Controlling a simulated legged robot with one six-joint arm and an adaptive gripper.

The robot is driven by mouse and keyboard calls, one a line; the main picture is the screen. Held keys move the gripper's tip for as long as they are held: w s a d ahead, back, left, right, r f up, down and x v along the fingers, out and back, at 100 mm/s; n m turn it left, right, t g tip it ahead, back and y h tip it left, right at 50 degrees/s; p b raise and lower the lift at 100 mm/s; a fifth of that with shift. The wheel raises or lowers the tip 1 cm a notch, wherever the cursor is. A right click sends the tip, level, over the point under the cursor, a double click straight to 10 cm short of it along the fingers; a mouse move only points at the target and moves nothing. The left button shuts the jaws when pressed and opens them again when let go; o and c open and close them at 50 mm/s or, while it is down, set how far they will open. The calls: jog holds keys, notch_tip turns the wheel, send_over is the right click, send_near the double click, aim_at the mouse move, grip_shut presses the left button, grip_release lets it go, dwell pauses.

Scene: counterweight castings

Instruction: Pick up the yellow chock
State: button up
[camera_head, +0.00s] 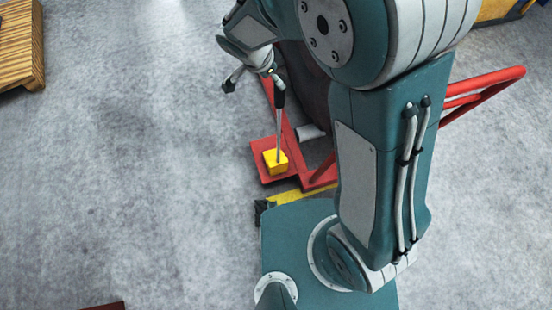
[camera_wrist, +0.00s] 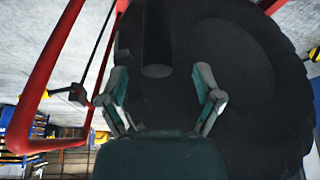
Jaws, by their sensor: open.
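The yellow chock (camera_head: 275,162) is a small block resting on a red plate (camera_head: 259,178) in the head view. A thin grey rod (camera_head: 279,130) with a black grip at its top stands up from it. My gripper (camera_head: 254,84) is open and empty, above and a little left of the chock in that picture. Its fingers appear close to the black grip, but I cannot tell if they touch. In the wrist view, my gripper (camera_wrist: 161,82) is spread in front of a dark round casting (camera_wrist: 245,65). I cannot clearly make out the chock there.
A red tubular frame (camera_head: 485,84) surrounds the casting and shows close by at left in the wrist view (camera_wrist: 50,60). A wooden pallet (camera_head: 20,45) lies at upper left. A yellow object (camera_head: 495,10) is at upper right.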

jog(key=x, duration=0.5)
jog(key=shift+d+r, duration=0.1)
jog(key=shift+d, duration=0.1)
grip_shut()
